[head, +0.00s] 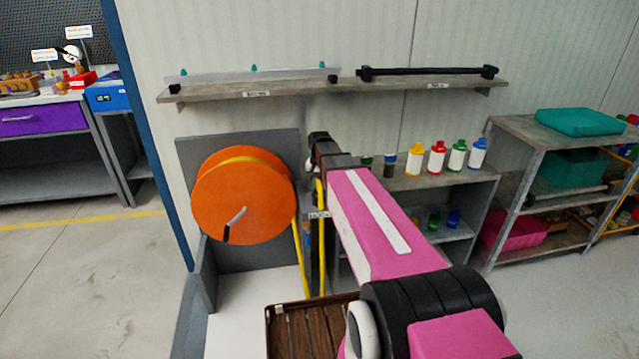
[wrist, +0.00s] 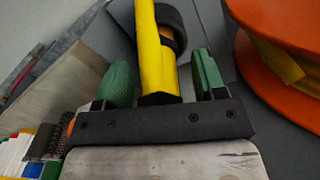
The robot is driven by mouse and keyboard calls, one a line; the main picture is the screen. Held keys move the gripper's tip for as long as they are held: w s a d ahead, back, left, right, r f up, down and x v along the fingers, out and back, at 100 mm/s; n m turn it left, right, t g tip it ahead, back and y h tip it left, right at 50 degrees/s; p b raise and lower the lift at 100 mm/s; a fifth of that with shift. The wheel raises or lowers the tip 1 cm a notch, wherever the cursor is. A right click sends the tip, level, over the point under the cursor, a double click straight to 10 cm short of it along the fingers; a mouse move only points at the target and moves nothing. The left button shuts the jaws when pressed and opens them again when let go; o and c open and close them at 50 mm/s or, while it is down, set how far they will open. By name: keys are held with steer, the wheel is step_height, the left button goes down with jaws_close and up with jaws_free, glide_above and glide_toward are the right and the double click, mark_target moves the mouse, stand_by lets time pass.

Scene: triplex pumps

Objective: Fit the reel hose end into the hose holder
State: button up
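The orange hose reel (head: 240,197) stands at centre left in the head view, with yellow hose wound on it. The yellow hose (head: 321,235) hangs in a strand below my gripper (head: 318,140), whose fingers are hard to make out there. In the wrist view, my gripper's green fingers (wrist: 163,82) stand apart on either side of the yellow hose (wrist: 152,55). A gap shows between the hose and the right finger; the left finger is close to it. A dark collar (wrist: 158,98) is on the hose near the palm. A black ring (wrist: 172,28), possibly the holder, is partly hidden behind the hose.
A wall shelf (head: 330,90) with long bars is above my gripper. Right of it, a lower shelf (head: 440,180) carries several bottles. A grey rack (head: 520,160) with teal bins stands farther right. Open floor (head: 80,280) lies at left.

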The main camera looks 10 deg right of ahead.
step_height(320, 180, up, 11)
steer(key=shift+f, duration=0.1)
stand_by(0.7)
steer(key=shift+s+f, duration=0.1)
